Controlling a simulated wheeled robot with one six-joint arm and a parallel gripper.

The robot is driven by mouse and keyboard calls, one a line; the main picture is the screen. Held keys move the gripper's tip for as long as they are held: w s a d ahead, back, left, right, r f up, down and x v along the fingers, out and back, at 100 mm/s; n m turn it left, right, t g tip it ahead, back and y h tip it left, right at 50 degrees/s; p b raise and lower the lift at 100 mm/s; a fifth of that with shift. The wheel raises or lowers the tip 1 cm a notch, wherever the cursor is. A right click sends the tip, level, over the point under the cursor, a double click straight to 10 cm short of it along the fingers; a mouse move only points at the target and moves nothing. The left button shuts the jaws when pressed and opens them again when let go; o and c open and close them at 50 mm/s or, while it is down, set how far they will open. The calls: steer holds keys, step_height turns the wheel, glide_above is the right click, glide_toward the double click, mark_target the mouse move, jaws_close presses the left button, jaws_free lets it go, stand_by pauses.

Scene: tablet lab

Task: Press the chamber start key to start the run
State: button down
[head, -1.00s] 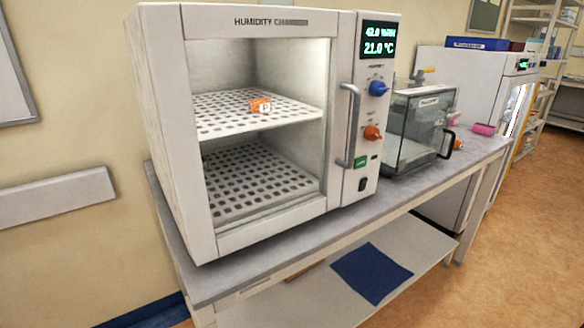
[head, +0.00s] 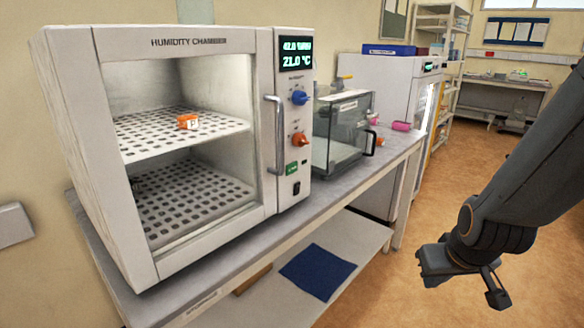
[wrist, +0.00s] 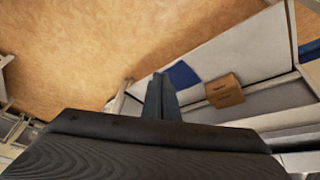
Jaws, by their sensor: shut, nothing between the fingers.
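The humidity chamber (head: 190,42) stands on the bench at the left in the head view. Its right-hand panel carries a small green key (head: 291,168), which I take for the start key, below the orange knob (head: 300,139). A black rocker switch (head: 297,188) sits under it. The display (head: 296,52) reads 42.0 %RH and 21.0 °C. My gripper (head: 440,265) is at the lower right, over the floor, well apart from the panel. In the wrist view its fingers (wrist: 160,85) are together and empty. The chamber is out of the wrist view.
A door handle (head: 277,145) juts out left of the panel, and a blue knob (head: 299,97) sits above. A clear box (head: 340,135) stands right of the chamber. The bench's lower shelf holds a blue mat (head: 318,270) and a cardboard box (wrist: 224,91). Floor is free on the right.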

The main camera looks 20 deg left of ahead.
mark_target(292, 169)
steer(key=w+a+r+n+t+y+p, duration=0.1)
steer(key=w+a+r+n+t, duration=0.2)
steer(key=w+a, duration=0.3)
steer(key=w+a+r+n+t+y, duration=0.25)
steer(key=w+a+t, duration=0.2)
steer(key=a, duration=0.45)
steer(key=s+a+r+n+t+y+p, duration=0.1)
steer(key=a+r+n+t+y, duration=0.1)
steer(key=a+r+n+t, duration=0.2)
steer(key=a+r+n, duration=0.1)
steer(key=a+r, duration=0.2)
steer(key=a, duration=0.3)
steer(key=shift+a+t, duration=0.25)
steer(key=shift+t, duration=0.1)
steer(key=shift+a+r+y, duration=0.1)
steer(key=shift+y, duration=0.15)
steer(key=w+a, duration=0.3)
steer(key=a, duration=0.5)
steer(key=shift+w, duration=0.2)
steer(key=shift+w+a, duration=0.15)
steer(key=shift+a, duration=0.2)
